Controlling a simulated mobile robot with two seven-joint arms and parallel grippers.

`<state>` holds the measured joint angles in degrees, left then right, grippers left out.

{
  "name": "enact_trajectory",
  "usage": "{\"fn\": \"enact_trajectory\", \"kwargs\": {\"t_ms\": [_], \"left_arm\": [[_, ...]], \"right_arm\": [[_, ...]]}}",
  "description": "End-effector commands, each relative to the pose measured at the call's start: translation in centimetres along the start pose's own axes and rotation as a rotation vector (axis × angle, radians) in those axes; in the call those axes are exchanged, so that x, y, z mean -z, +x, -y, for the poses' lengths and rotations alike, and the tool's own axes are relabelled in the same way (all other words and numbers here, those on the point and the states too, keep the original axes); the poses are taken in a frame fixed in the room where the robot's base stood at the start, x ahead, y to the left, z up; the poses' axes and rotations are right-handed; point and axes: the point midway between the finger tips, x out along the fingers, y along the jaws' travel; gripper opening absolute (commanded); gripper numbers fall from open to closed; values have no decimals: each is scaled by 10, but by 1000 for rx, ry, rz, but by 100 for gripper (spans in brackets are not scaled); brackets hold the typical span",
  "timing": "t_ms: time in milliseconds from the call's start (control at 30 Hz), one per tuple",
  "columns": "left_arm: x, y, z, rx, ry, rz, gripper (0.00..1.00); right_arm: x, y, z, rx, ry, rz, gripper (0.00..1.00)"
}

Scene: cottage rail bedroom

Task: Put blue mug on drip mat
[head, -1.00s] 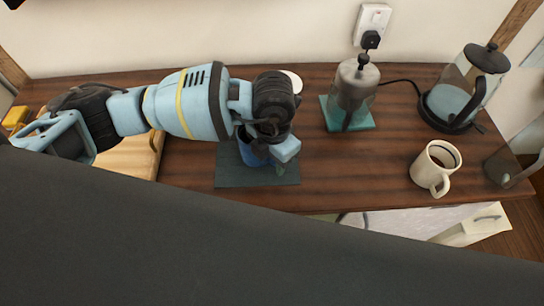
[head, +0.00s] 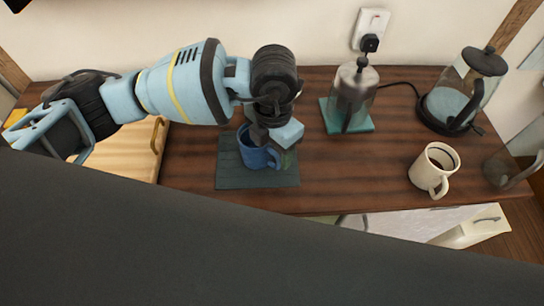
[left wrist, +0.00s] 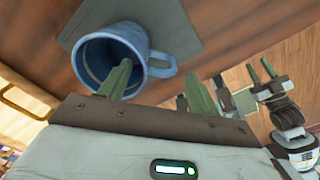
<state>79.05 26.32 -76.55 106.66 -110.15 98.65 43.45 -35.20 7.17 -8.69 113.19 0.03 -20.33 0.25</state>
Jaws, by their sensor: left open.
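The blue mug (head: 250,153) stands upright on the dark drip mat (head: 229,178), its handle toward the right. In the left wrist view the mug (left wrist: 89,62) shows its open mouth, with the grey-green mat (left wrist: 190,25) under it. My left gripper (head: 284,158) is open at the mug's right, handle side. In the left wrist view its fingers (left wrist: 158,88) are apart, one overlapping the mug's mouth and one beyond the handle; I cannot tell whether they touch the mug. My right gripper (left wrist: 261,72) shows at the right of that view, its fingers apart and empty.
A metal-topped glass appliance (head: 352,92) on a teal mat (head: 363,125) stands right of the mug. A glass kettle (head: 474,82), a cream mug (head: 433,167) and a clear glass vessel (head: 505,168) are further right. A light wooden board (head: 130,150) lies left. Bare wood is free mid-table.

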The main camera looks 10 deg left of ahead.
Motion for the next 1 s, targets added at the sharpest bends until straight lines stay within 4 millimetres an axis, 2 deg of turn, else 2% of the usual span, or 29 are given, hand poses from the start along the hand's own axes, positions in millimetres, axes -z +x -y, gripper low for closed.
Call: {"fn": "enact_trajectory", "kwargs": {"t_ms": [33, 200, 400, 1000], "left_arm": [[-1, -13, 0, -2, 1, 6, 62], [0, -42, 0, -1, 2, 4, 62], [0, -62, 0, -1, 0, 1, 62], [0, -66, 1, 1, 1, 0, 62]], "right_arm": [[2, 0, 0, -1, -1, -4, 36], [4, 0, 0, -1, 0, -7, 36], [4, 0, 0, -2, 4, -8, 36], [4, 0, 1, -3, 9, -8, 36]]}}
